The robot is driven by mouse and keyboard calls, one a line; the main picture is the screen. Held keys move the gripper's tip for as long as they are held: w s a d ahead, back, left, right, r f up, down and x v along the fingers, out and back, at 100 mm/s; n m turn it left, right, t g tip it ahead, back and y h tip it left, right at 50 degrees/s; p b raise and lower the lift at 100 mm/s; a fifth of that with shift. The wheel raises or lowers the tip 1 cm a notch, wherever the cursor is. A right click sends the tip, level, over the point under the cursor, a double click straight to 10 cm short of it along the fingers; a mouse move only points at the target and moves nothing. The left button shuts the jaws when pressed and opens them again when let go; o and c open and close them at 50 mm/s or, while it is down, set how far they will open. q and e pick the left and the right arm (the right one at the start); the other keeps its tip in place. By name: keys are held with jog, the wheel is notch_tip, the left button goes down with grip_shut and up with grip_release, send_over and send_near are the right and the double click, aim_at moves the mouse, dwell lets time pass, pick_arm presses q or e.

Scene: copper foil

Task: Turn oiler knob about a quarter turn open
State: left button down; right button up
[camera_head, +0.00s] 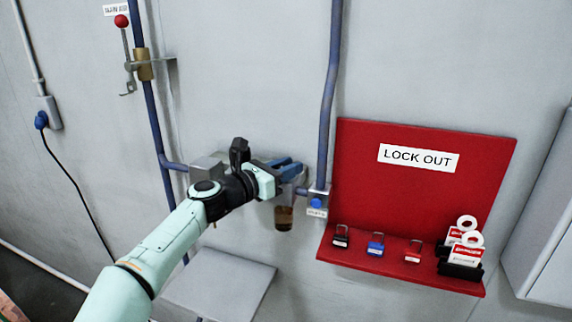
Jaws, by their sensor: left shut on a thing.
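The oiler (284,217) hangs on the wall pipework, with an amber, partly filled bowl below. My left gripper (292,171) reaches in from the left at the top of the oiler. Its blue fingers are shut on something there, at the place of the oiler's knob. The fingers and wrist hide the knob, so its turn position cannot be told. My right gripper is not in view.
A blue button or knob on a labelled block (317,204) sits just right of the oiler. A red LOCK OUT board (425,200) with several padlocks and tags is further right. A grey shelf (220,290) juts out below. A red-knobbed lever valve (122,21) is at upper left.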

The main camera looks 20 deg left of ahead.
pick_arm(q)
jog(key=shift+r+m+g+h, duration=0.2)
jog(key=shift+m+g+h, duration=0.1)
jog(key=shift+m+h, duration=0.15)
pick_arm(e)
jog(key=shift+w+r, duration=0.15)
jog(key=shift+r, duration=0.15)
pick_arm(q)
jog(key=c, duration=1)
grip_release()
jog(key=shift+f, duration=0.1)
jog(key=shift+s, duration=0.1)
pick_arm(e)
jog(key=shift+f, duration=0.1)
pick_arm(q)
jog(key=shift+s+a+f, duration=0.1)
jog(key=shift+s+a, duration=0.1)
jog(key=shift+s, duration=0.1)
jog(key=shift+b+v, duration=1.3)
jog(key=shift+v, duration=5)
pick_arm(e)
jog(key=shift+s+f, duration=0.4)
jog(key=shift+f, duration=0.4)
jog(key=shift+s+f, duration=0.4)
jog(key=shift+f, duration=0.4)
